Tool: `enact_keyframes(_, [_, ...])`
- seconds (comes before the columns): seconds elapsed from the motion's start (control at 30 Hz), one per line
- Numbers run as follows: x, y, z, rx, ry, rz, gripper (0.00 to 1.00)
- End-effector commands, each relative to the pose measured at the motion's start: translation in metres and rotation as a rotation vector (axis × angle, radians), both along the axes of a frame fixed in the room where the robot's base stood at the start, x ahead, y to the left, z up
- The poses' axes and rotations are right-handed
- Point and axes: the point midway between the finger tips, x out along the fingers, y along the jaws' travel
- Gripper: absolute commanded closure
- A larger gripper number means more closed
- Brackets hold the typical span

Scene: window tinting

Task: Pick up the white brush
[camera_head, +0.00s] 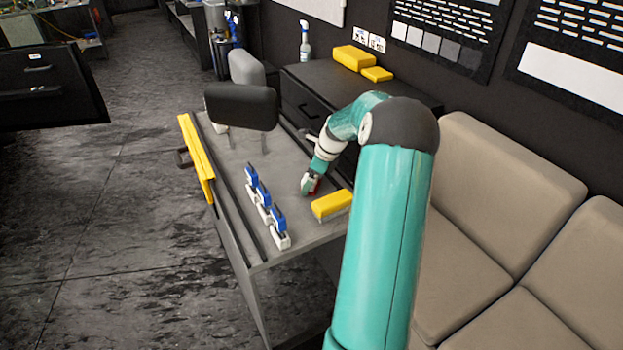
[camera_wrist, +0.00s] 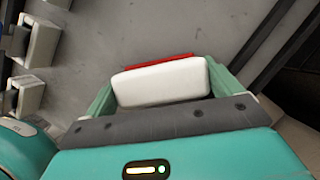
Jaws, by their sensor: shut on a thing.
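The white brush (camera_wrist: 160,82) shows in the wrist view as a white block with a red strip along its far edge. It lies between the two green fingers of my gripper (camera_wrist: 160,76), which is shut on it. In the head view my gripper (camera_head: 309,184) is low over the grey table (camera_head: 235,160), with a bit of red showing at its tip. The rest of the brush is hidden there by the gripper. I cannot tell whether the brush touches the tabletop.
Several blue-and-white tools (camera_head: 264,200) stand in a row left of my gripper. A yellow block (camera_head: 332,205) lies to its right. A long yellow bar (camera_head: 197,155) runs along the table's left edge. A dark cabinet (camera_head: 335,85) and a beige sofa (camera_head: 505,195) stand nearby.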

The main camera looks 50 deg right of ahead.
Motion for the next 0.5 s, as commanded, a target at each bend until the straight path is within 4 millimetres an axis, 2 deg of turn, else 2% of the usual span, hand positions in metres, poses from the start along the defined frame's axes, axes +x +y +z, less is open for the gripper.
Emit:
enact_keyframes(0.27, [0.000,0.001,0.032,-0.004,-0.002,0.001,0.37])
enact_keyframes(0.5, [-0.027,0.020,0.070,-0.005,-0.002,0.000,0.37])
